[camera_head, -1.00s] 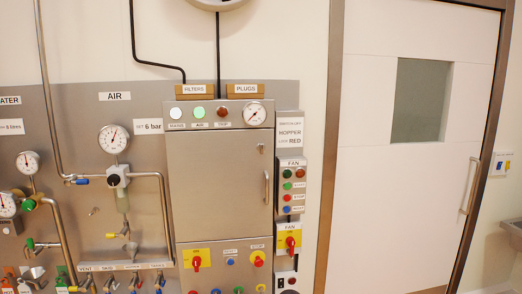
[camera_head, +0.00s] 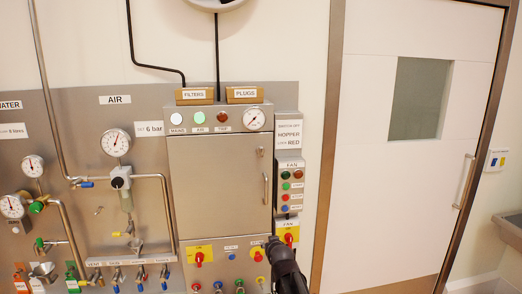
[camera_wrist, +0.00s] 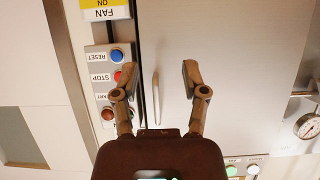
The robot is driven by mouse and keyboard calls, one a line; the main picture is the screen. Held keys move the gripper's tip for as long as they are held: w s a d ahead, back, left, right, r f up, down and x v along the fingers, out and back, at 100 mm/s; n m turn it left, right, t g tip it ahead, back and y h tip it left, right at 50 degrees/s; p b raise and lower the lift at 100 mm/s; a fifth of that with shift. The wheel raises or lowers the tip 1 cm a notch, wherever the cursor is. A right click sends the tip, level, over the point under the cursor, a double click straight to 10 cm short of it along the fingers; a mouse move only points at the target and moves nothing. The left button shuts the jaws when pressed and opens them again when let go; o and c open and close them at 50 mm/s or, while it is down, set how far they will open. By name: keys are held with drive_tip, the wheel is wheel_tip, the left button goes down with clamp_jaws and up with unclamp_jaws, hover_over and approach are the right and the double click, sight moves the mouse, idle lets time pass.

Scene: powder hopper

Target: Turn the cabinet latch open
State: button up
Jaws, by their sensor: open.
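The grey steel cabinet door (camera_head: 215,190) is closed in the head view. A small latch (camera_head: 261,152) sits near its upper right edge, above a vertical bar handle (camera_head: 266,190). My gripper (camera_head: 272,243) is low in front of the cabinet, below the handle and close to the yellow switch plates. In the wrist view, which is upside down, my gripper (camera_wrist: 158,70) is open and empty. Its fingers stand either side of the handle (camera_wrist: 156,98) in the picture; whether they reach its depth cannot be told. I cannot make out the latch there.
A fan button box (camera_head: 291,187) is right of the door and shows beside the left finger in the wrist view (camera_wrist: 109,75). Pipes and a gauge (camera_head: 116,142) are left. A white door (camera_head: 405,190) is right.

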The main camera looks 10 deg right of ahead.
drive_tip(key=w+r+t+p, duration=0.4)
drive_tip(key=w+r+t, duration=0.15)
drive_tip(key=r, duration=0.75)
drive_tip(key=t+p, duration=0.3)
drive_tip(key=t, duration=0.1)
approach(261, 153)
drive_tip(key=v, duration=0.3)
drive_tip(key=shift+s+d+f, duration=0.1)
drive_tip(key=p+x, duration=0.4)
drive_tip(key=x, duration=0.9)
drive_tip(key=shift+w+r+p, duration=0.2)
drive_tip(key=shift+w+p, duration=0.15)
drive_tip(key=shift+p, duration=0.05)
clamp_jaws()
